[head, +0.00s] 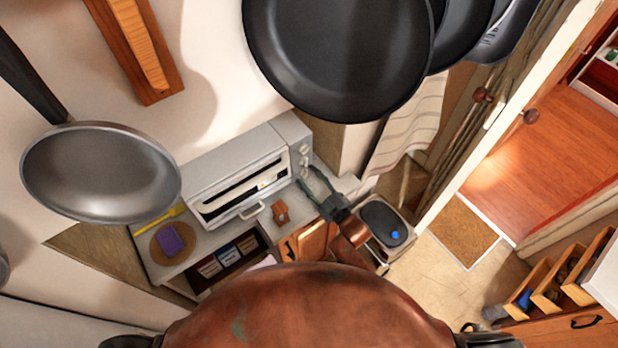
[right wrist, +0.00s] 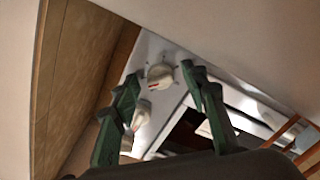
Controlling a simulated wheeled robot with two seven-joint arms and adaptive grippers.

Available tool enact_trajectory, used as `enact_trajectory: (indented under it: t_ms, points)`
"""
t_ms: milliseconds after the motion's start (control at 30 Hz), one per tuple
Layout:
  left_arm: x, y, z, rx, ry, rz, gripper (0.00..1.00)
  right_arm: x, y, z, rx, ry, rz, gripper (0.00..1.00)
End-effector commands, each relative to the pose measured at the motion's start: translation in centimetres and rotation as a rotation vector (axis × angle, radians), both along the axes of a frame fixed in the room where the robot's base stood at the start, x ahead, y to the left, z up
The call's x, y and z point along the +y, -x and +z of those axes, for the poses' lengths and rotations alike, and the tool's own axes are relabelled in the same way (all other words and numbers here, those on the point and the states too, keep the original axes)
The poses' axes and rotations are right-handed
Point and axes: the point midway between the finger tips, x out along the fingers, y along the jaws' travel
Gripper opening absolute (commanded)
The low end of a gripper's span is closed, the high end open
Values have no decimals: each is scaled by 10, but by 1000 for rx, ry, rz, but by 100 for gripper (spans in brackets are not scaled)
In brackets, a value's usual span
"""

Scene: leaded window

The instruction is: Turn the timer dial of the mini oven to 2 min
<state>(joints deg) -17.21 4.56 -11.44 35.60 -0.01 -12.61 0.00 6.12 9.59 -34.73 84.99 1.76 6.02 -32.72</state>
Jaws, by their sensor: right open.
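The mini oven (head: 235,170) stands on the counter against the wall, with its light control panel on its right side. Several pale knobs (head: 304,150) run down this panel. I cannot read the dial markings or tell which knob is the timer. My right gripper (head: 307,177) is open at the panel's lower part; its green fingers also show in the right wrist view (right wrist: 160,74). Contact is not clear. My left gripper is out of view.
A small brown object (head: 281,213) sits before the oven. A purple block (head: 173,239) lies on a round board at the counter's left. A dark plate with a blue spot (head: 381,222) is right of my arm. Pans (head: 340,50) hang above. Floor is open at right.

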Motion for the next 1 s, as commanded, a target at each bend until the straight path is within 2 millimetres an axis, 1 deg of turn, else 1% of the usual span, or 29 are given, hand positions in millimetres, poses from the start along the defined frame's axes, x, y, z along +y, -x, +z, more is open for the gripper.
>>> enact_trajectory:
  t_ms: [233,800,1000]
  points:
    - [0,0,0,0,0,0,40,0,0,0,0,0,0,40]
    - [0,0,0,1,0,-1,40,0,0,0,1,-1,0,1]
    - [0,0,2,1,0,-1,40,0,0,0,29,-37,0,0]
